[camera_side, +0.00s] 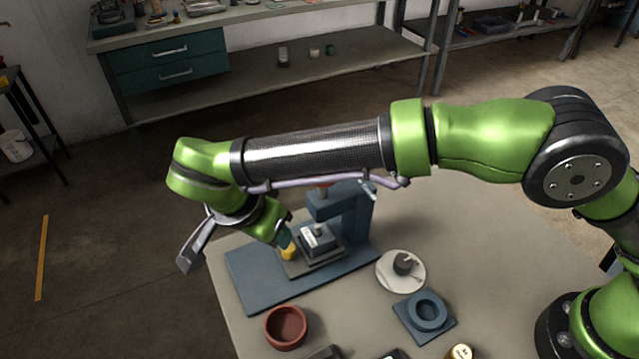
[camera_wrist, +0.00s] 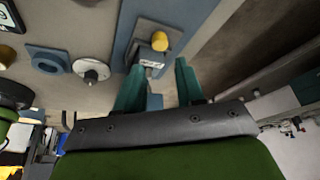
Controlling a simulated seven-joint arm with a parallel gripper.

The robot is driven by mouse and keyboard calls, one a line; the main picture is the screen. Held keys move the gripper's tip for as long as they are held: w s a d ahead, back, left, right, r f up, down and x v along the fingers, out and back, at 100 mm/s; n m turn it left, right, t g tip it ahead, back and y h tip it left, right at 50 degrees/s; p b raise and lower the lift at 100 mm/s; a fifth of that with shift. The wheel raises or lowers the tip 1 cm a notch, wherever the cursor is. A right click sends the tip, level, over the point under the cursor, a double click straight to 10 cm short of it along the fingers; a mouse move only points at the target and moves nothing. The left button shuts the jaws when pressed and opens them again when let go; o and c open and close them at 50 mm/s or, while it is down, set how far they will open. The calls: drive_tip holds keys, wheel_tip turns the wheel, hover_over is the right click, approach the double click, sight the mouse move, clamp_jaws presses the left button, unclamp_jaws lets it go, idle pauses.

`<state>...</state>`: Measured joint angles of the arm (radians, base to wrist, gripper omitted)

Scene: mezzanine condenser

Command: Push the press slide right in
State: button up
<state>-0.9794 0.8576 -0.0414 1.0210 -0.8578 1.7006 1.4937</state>
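The press (camera_side: 357,215) is a blue-grey column and head on a long blue base plate (camera_side: 262,290). Its slide (camera_side: 325,258), a dark plate, carries a grey block (camera_side: 320,240) with a white label. A yellow knob (camera_side: 288,253) is at the slide's left end, which sticks out left of the press head. In the wrist view the knob (camera_wrist: 160,41) lies beyond the fingertips. My gripper (camera_wrist: 158,67) has two teal fingers set well apart, with nothing gripped. In the side view my gripper (camera_side: 284,238) is just above the knob; contact cannot be told.
A red bowl (camera_side: 286,327) stands in front of the base plate. A white disc with a dark knob (camera_side: 401,270) and a blue ring holder (camera_side: 424,316) stand to the right. A brass-coloured item (camera_side: 459,352) is at the bottom edge. The table (camera_side: 500,240) is clear at right.

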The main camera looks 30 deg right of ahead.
drive_tip(key=x, duration=0.9)
clamp_jaws()
